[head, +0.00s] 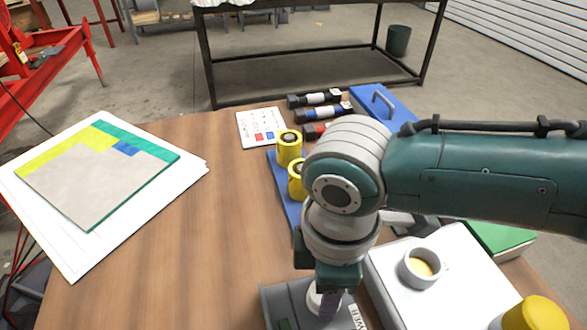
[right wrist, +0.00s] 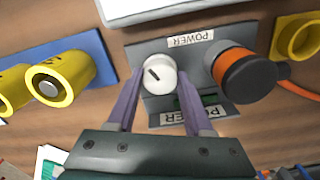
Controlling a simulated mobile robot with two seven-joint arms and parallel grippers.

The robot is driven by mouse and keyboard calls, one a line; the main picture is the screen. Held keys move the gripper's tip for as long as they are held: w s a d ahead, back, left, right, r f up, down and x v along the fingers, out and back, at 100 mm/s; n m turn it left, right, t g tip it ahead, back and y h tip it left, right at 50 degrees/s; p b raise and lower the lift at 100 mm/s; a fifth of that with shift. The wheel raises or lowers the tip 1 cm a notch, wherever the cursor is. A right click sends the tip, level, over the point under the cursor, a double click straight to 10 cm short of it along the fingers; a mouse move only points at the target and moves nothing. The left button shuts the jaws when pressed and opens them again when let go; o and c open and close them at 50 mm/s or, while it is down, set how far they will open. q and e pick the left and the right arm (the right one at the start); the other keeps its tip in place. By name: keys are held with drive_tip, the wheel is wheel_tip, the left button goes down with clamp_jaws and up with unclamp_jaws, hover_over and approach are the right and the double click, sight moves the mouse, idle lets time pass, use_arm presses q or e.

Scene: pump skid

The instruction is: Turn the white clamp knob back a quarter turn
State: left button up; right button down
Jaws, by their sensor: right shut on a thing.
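The white clamp knob (right wrist: 158,74) shows in the right wrist view as a round knob with a dark pointer line, on a grey panel (right wrist: 190,50) with POWER labels. The pointer slants toward the upper left of that view. My right gripper (right wrist: 160,90) has its two purple fingers on either side of the knob and is shut on it. In the head view my right gripper (head: 328,296) points down at the grey panel (head: 285,305) near the table's front edge, mostly covering the knob. My left gripper is not in view.
An orange and black connector (right wrist: 245,75) stands close beside the knob. Yellow cylinders (head: 289,147) stand on a blue base behind my gripper. A white box (head: 395,285) with a round cup is to the right. Bare wooden tabletop (head: 190,240) lies to the left.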

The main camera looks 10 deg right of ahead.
drive_tip(key=shift+n, duration=1.6)
drive_tip(key=shift+c, duration=1.4)
unclamp_jaws()
wheel_tip(320, 180, up, 10)
drive_tip(key=p, duration=0.3)
